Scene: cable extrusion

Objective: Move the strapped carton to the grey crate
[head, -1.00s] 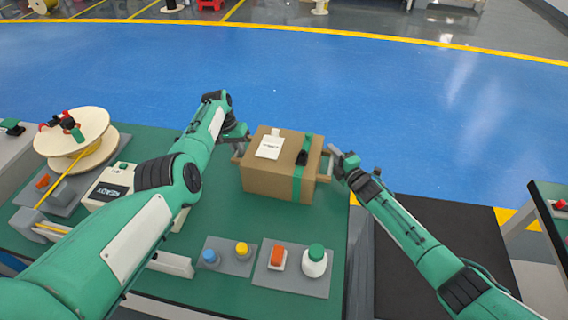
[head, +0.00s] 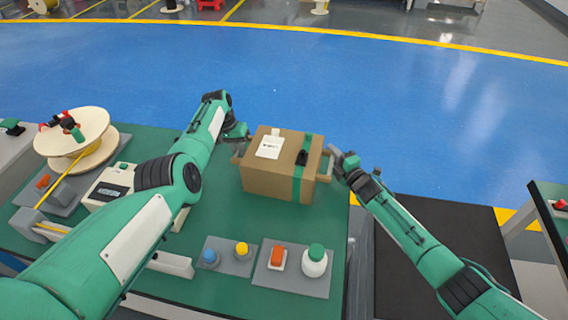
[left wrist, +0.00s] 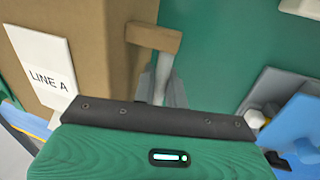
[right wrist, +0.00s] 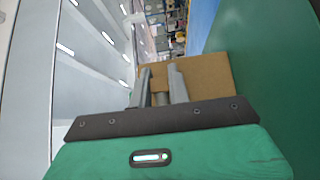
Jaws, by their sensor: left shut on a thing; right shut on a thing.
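The strapped carton (head: 272,180) is a brown box with a green strap, a black buckle and a white label. It is over the far right part of the green table top, upright; I cannot tell whether it touches the table. My left gripper (head: 240,148) is shut on a brown handle block on the carton's left side, seen in the left wrist view (left wrist: 153,37). My right gripper (head: 335,165) is shut on the block at the right side; the carton also shows in the right wrist view (right wrist: 205,75). I see no grey crate in these views.
A dark surface (head: 440,240) lies right of the table. The blue floor beyond is open.

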